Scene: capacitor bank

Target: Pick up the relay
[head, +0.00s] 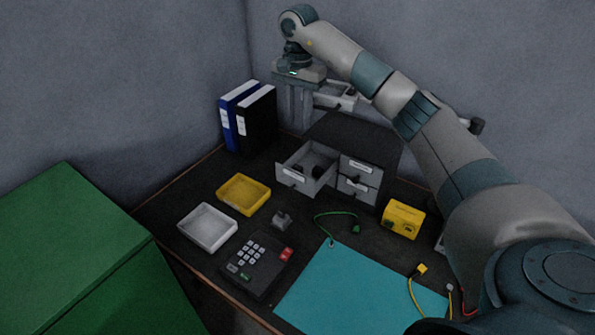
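I cannot tell for sure which thing is the relay. Small dark round-topped items (299,168) lie in the pulled-out drawer (291,182) of the dark cabinet. A small grey block (282,219) lies on the table in front of that drawer. My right gripper (296,127) points down at the cabinet's back left, above and behind the open drawer, next to the black binder. Its fingers partly overlap in the view, so its opening is unclear; nothing is visibly held. My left gripper is not in view.
Yellow tray (243,211), white tray (207,246), keypad (259,270), teal mat (360,297) and yellow box (402,221) occupy the table. Binders (256,140) stand behind; a green cabinet (75,240) is left.

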